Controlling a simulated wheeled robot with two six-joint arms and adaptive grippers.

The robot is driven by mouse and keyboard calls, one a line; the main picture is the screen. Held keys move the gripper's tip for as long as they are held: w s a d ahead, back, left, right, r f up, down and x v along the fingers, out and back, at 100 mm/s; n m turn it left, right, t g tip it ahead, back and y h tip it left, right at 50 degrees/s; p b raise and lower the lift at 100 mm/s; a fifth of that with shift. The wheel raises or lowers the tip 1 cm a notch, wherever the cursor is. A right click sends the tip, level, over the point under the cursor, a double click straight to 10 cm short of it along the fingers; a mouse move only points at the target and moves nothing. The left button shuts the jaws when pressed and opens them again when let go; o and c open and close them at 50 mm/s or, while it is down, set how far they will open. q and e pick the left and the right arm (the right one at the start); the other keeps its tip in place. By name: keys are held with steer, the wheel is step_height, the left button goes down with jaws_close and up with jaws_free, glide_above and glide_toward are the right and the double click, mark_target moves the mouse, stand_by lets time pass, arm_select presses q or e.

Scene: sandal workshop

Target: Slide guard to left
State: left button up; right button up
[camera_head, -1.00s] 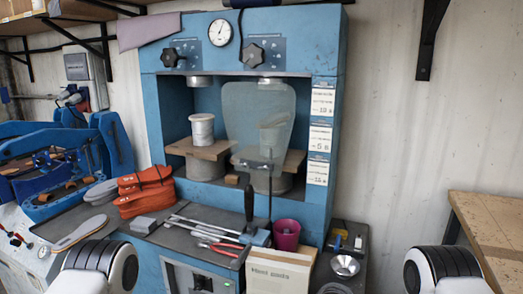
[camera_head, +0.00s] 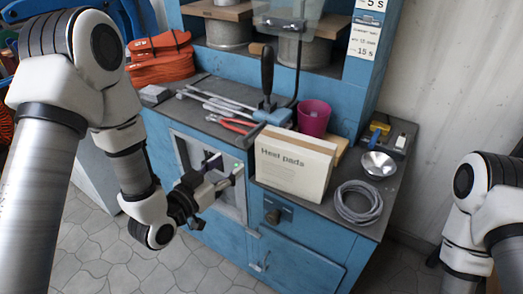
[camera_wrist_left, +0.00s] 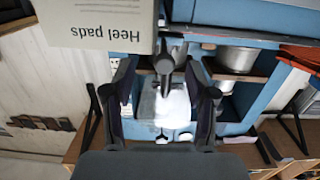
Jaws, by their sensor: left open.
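The guard (camera_head: 291,22) is a see-through greenish panel on a thin dark rod, in front of the right-hand station of the blue press. Its top is cut off in the head view. An upright black handle (camera_head: 267,75) stands beside the rod on a blue block (camera_head: 273,116) at the bench's front. My left gripper (camera_head: 225,166) is open and empty, below and in front of the bench edge, left of the heel pads box. In the left wrist view, upside down, its open jaws (camera_wrist_left: 164,90) frame a dark knob-like shape and a pale, bright panel behind. My right gripper is out of view.
The heel pads box (camera_head: 291,165) stands close right of my left gripper. Orange sandals (camera_head: 160,58) are at left, a cable coil (camera_head: 357,203) at right.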

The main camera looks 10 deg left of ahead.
mark_target(239, 143)
arm_select(q)
steer(key=shift+t, duration=0.6)
steer(key=w, duration=0.2)
steer(key=w+d+r, duration=0.1)
steer(key=w, duration=0.2)
steer(key=w+d+r, duration=0.1)
steer(key=w, duration=0.1)
steer(key=shift+w+r, duration=0.15)
steer(key=shift+w, duration=0.1)
jaws_close()
